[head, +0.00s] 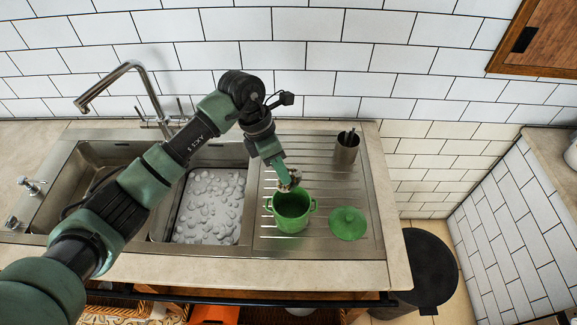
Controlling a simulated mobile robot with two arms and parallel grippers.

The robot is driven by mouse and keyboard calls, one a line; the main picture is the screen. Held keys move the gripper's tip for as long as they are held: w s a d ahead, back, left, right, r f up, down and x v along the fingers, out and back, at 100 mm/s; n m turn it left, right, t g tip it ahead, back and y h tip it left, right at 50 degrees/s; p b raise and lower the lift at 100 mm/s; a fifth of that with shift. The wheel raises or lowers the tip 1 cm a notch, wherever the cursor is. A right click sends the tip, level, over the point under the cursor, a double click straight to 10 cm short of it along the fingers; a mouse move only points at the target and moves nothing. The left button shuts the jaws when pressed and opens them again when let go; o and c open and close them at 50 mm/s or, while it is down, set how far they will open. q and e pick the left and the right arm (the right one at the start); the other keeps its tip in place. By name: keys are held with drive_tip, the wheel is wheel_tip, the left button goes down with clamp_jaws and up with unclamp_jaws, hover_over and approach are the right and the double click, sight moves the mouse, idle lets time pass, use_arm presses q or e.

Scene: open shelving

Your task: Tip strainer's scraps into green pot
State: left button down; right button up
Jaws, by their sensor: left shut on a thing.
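My left gripper (281,171) comes in from the left and hangs just above the back of the green pot. It is shut on the strainer (290,181), a small round brownish thing at its fingertips. The strainer is over the pot's back rim; its tilt and contents are too small to make out. The green pot (291,214) stands open on the ribbed drainboard, with a handle on each side. Its inside is partly visible and looks green. My right gripper is not in view.
The green lid (348,223) lies on the drainboard (322,250) right of the pot. A metal utensil holder (346,152) stands behind it. A faucet (130,75) rises behind. A dark bin (430,265) stands right of the counter.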

use_arm(q)
drive_tip(key=shift+a+f+h+b, duration=0.35)
drive_tip(key=shift+a+h, duration=0.05)
drive_tip(key=shift+h, duration=0.3)
drive_tip(key=shift+a+f+m+g+h+b, duration=0.2)
drive_tip(key=shift+f+h+b, duration=0.6)
drive_tip(key=shift+h+b, duration=2.25)
drive_tip(key=shift+a+f+m+g+h+b, duration=0.2)
drive_tip(key=shift+f+h+b, duration=1.1)
drive_tip(key=shift+b, duration=3.15)
drive_tip(key=shift+a+f+m+h+b, duration=0.25)
drive_tip(key=shift+f+h+b, duration=0.1)
drive_tip(key=shift+h+b, duration=2.9)
drive_tip(key=shift+y+b, duration=0.5)
